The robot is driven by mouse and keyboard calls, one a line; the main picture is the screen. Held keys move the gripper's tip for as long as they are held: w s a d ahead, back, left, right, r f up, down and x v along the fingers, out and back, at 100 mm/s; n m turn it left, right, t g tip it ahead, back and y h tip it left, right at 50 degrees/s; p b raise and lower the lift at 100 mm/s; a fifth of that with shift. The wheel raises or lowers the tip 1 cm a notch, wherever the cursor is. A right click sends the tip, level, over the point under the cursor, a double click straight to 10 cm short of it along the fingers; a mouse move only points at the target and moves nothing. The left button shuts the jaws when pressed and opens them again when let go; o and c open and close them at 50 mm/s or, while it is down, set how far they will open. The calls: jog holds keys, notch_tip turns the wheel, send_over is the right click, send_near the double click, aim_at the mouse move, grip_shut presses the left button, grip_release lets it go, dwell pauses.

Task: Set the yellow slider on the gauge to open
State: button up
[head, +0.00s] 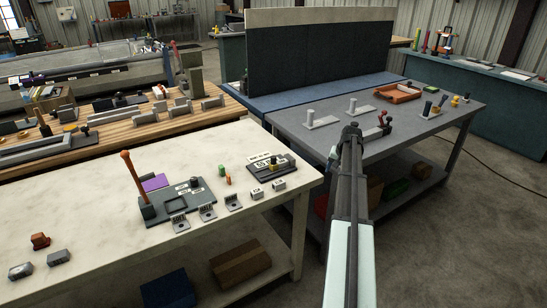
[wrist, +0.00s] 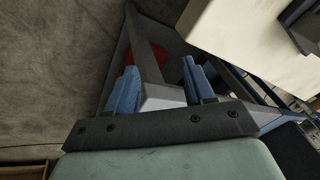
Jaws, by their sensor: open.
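A small dark device with white lettered labels (head: 270,168) sits at the right end of the pale table; it may be the gauge. It is too small to make out a yellow slider or its setting. My arm reaches up the right side of the head view, and its far end overlaps the grey table there; my gripper cannot be clearly made out in that view. In the wrist view my gripper (wrist: 160,82) has its two blue fingers wide apart with nothing held between them. No gauge shows in the wrist view.
The pale table (head: 100,190) also holds a dark fixture with an upright orange lever (head: 128,170), labelled grey brackets and small blocks. The grey table (head: 410,128) bears posts, an orange tray (head: 398,92) and small parts. A gap separates these tables.

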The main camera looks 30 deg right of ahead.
jog(key=w+a+r+n+g, duration=0.2)
jog(key=w+a+r+n, duration=0.2)
jog(key=w+a+r, duration=0.55)
notch_tip(320, 180, up, 9)
jog(key=n+g, duration=0.1)
jog(key=n, duration=0.4)
send_over(274, 163)
jog(key=w, duration=0.1)
jog(key=f, duration=1.3)
jog(key=shift+w+d+f, duration=0.1)
jog(key=shift+d+f, duration=0.15)
jog(key=shift+f, duration=0.1)
grip_shut()
